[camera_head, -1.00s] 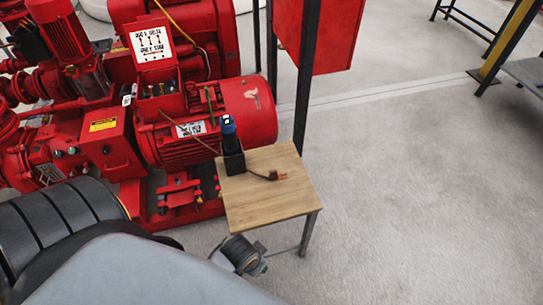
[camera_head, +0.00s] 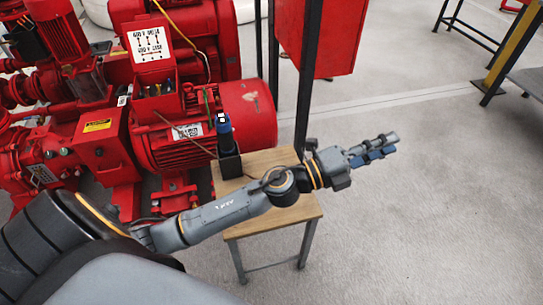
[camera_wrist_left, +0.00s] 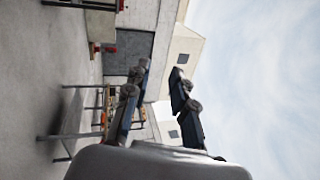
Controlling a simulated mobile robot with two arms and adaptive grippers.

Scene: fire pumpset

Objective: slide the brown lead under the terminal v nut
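The open red terminal box (camera_head: 158,103) sits on top of the red motor (camera_head: 172,148), left of centre in the head view. A thin brown lead (camera_head: 191,140) slants from near the box down across the motor's side. The terminal nuts are too small to tell apart. My left gripper (camera_head: 378,148) is stretched out to the right, past the small table and well away from the box. In the left wrist view its two fingers (camera_wrist_left: 160,98) stand apart with nothing between them. My right gripper is in neither view.
A small wooden table (camera_head: 235,185) stands beside the motor, partly under my left arm. A black holder (camera_head: 230,166) with a blue-topped tool (camera_head: 223,130) stands on it. A red cabinet (camera_head: 325,35) on a dark post is behind.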

